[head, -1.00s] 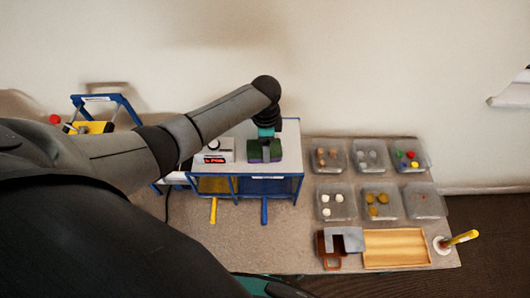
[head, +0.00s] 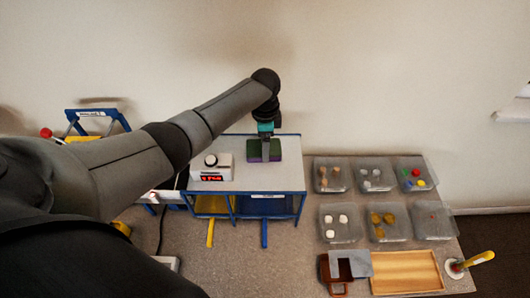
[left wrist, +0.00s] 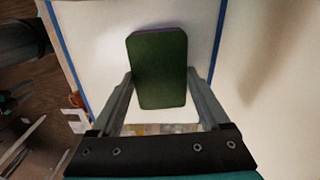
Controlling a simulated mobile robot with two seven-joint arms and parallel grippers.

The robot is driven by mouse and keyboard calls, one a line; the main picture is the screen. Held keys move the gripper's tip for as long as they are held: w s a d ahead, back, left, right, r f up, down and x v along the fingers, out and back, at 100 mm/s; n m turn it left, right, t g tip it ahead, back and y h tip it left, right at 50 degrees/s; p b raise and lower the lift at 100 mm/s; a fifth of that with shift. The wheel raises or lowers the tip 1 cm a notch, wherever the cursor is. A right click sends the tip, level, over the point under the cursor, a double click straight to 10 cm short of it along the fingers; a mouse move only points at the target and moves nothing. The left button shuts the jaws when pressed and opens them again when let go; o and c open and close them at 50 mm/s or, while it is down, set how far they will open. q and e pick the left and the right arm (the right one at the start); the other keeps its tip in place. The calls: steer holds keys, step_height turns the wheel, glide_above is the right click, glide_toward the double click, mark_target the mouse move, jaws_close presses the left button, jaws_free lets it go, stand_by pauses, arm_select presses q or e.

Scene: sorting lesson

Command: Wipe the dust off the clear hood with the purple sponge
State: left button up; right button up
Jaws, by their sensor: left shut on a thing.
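The sponge (head: 273,151) is a block with a green upper side and purple along its edges. My left gripper (head: 264,139) is shut on it, pointing down over the back right part of a pale, blue-edged top (head: 262,178). This top may be the hood; it does not look clear here, and I cannot make out dust on it. In the left wrist view the sponge (left wrist: 158,70) sits between the two fingers (left wrist: 160,95), with the pale top (left wrist: 88,50) beneath. I cannot tell whether the sponge touches it. My right gripper is not in view.
Clear bins (head: 342,229) with small pieces stand to the right. A wooden tray (head: 407,271) lies front right, and the wall (head: 400,80) rises behind.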

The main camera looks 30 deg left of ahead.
arm_select(q)
steer(key=shift+w+a+f+b, duration=0.1)
steer(key=shift+w+a+b, duration=0.15)
steer(key=shift+w+b, duration=0.35)
steer(key=shift+w, duration=0.2)
steer(key=shift+r, duration=0.2)
step_height(320, 180, up, 6)
steer(key=p, duration=0.6)
steer(key=shift+p, duration=0.35)
